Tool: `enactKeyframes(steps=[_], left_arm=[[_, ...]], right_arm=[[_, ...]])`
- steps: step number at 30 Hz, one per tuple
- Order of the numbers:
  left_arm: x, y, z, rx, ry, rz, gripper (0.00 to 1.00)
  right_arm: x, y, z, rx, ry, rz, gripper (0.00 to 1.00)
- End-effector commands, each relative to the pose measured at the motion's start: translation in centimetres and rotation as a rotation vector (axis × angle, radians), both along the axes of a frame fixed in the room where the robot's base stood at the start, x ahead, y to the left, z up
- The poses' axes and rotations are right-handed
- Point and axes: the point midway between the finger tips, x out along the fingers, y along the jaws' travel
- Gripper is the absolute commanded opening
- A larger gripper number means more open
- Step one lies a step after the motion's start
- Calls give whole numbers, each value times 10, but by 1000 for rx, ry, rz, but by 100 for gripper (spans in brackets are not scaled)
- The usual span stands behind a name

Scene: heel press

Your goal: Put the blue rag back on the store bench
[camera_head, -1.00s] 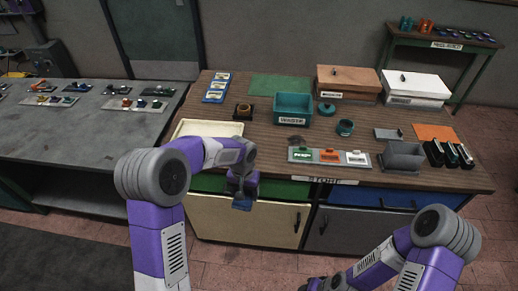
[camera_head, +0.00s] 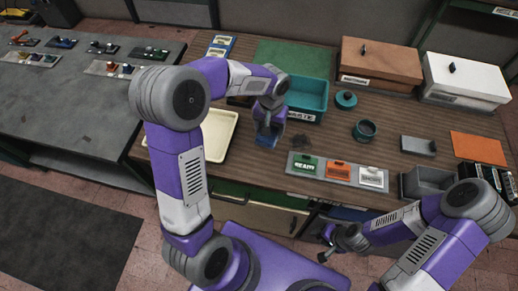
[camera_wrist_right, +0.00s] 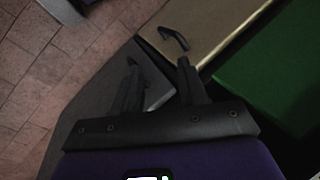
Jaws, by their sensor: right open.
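The store bench (camera_head: 398,146) has a brown wooden top. The blue rag (camera_head: 267,140) shows as a small blue patch at the lower end of my left gripper (camera_head: 268,129). The gripper appears shut on it, over the bench between the cream tray and the sign plate. Its fingers are mostly hidden, and I cannot tell whether the rag touches the bench top. My right gripper (camera_head: 338,246) is in front of the bench, low, beside the cabinet fronts. In the right wrist view its two fingers (camera_wrist_right: 156,80) stand apart with nothing between them.
A cream tray (camera_head: 222,117) lies left of the rag. A teal bin (camera_head: 307,95) stands behind it. The sign plate (camera_head: 338,172) lies to the right, near the front edge. Lidded boxes (camera_head: 380,63) stand at the back. A dark smudge (camera_head: 300,141) marks the wood.

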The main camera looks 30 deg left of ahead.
Motion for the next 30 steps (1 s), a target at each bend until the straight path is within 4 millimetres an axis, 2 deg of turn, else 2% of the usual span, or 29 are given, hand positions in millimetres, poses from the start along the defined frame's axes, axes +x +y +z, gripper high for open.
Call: enactKeyframes(steps=[1, 6, 11, 19, 26, 30], left_arm=[[-12, 8, 11, -1, -6, 30, 41], [-47, 23, 33, 2, -3, 103, 41], [-65, 29, 38, 3, 1, 139, 41], [-68, 30, -8, 4, 6, 144, 41], [-68, 29, -27, 4, 3, 144, 41], [-68, 29, -46, 4, 5, 143, 41]], right_arm=[[0, 0, -2, 0, 1, 0, 43], [0, 0, -4, 0, 1, 0, 43], [0, 0, -6, 0, 1, 0, 43], [0, 0, -17, 0, 0, 0, 43], [0, 0, -20, 0, 0, 0, 43], [0, 0, -25, 0, 0, 0, 43]])
